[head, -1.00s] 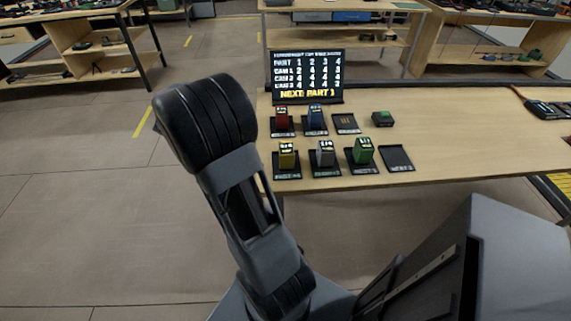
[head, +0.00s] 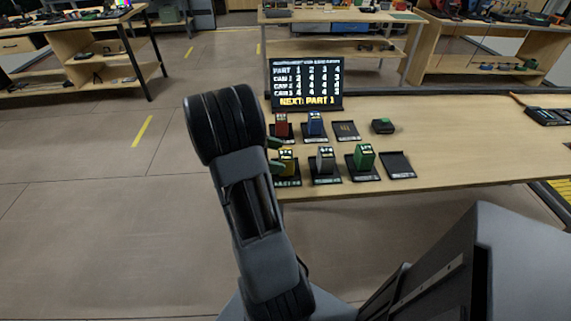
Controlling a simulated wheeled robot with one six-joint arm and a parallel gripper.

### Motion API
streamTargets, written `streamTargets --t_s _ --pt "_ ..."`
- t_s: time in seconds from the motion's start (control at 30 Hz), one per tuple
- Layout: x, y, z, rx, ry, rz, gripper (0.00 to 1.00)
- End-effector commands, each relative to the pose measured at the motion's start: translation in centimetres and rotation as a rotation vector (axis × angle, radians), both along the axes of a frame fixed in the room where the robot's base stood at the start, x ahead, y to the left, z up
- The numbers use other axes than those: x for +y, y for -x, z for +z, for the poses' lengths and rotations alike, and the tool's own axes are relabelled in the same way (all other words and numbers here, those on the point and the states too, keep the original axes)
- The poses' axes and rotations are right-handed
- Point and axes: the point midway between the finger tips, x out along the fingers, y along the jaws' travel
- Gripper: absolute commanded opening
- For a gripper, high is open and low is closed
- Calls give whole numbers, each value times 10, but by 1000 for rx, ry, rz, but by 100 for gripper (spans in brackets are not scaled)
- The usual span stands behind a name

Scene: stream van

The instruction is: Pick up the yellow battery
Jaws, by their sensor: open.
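The yellow battery (head: 288,163) stands upright on a small dark tray at the front left of the wooden table (head: 470,150). Its left side is close to my gripper (head: 276,154). Two greenish fingertips of my gripper show past the right edge of my arm, one above the other, at the battery's left. They are apart, so the gripper is open; most of it is hidden behind my arm. I cannot tell whether a fingertip touches the battery.
A grey battery (head: 325,160) and a green battery (head: 364,157) stand to the right. A red battery (head: 281,125) and a blue battery (head: 315,124) stand behind. A front tray (head: 397,165) is empty. A screen (head: 306,84) stands at the back. The table's right part is mostly clear.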

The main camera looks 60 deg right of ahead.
Motion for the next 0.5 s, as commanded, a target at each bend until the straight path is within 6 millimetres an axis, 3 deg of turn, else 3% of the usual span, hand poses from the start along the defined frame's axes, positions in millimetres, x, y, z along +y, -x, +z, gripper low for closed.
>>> streamTargets --t_s 0.23,0.5 --pt "-19 25 -15 2 -1 -4 96" --pt "-24 32 -18 2 0 -1 96"
